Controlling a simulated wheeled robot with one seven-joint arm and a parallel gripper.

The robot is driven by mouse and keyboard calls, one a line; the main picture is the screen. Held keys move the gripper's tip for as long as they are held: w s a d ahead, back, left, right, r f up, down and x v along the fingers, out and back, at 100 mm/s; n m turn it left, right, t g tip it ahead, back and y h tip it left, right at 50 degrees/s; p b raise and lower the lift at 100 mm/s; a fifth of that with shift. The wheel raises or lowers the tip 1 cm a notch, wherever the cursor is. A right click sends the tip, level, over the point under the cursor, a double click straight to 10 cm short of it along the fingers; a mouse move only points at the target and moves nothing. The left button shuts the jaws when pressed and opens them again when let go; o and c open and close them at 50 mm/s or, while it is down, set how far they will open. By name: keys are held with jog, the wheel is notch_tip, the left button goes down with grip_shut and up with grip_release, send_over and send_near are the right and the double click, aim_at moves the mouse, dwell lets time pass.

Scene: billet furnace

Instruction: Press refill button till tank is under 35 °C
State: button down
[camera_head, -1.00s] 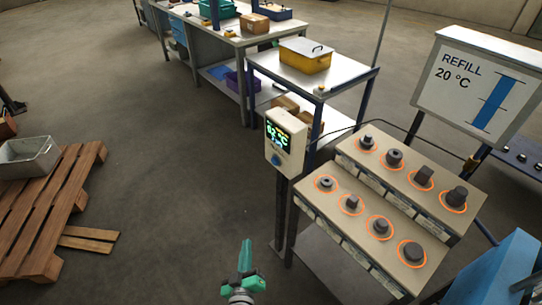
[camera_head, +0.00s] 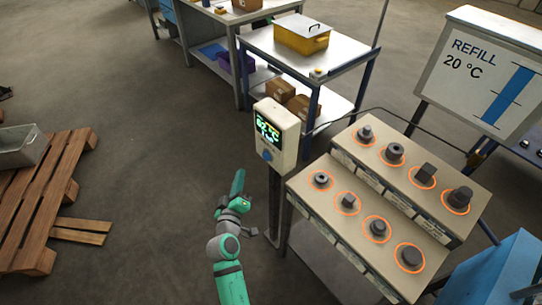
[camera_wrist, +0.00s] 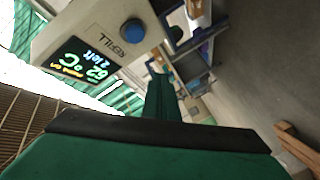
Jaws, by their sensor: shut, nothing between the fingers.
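The refill box (camera_head: 275,133) is a pale box on a dark post, left of the parts stand. Its display (camera_head: 267,128) glows, and in the wrist view the display (camera_wrist: 84,66) reads 62 °C with "2 left" under it. The blue round refill button (camera_head: 267,155) is below the display; in the wrist view the button (camera_wrist: 132,31) is beside the label REFILL. My green gripper (camera_head: 239,176) is shut and empty, left of the box and a little below the button. In the wrist view my gripper (camera_wrist: 160,82) points up toward the box, apart from the button.
The parts stand (camera_head: 375,205) with orange-ringed metal pieces is close on the right. A sign (camera_head: 490,75) reads REFILL 20 °C. A table with a yellow box (camera_head: 302,35) stands behind. A wooden pallet (camera_head: 45,195) lies left; floor between is clear.

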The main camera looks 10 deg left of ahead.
aim_at(266, 156)
jog(key=w+d, duration=0.4)
jog(key=w, duration=0.2)
jog(key=shift+d, duration=0.2)
dwell(0.4)
jog(key=shift+w, duration=0.2)
dwell(1.8)
jog(key=shift+w+d, duration=0.25)
jog(key=shift+w, duration=0.05)
jog(key=shift+w+d, duration=0.35)
jog(key=shift+w, duration=0.05)
dwell(1.3)
jog(key=shift+s+a, duration=0.6)
jog(key=shift+s, duration=0.15)
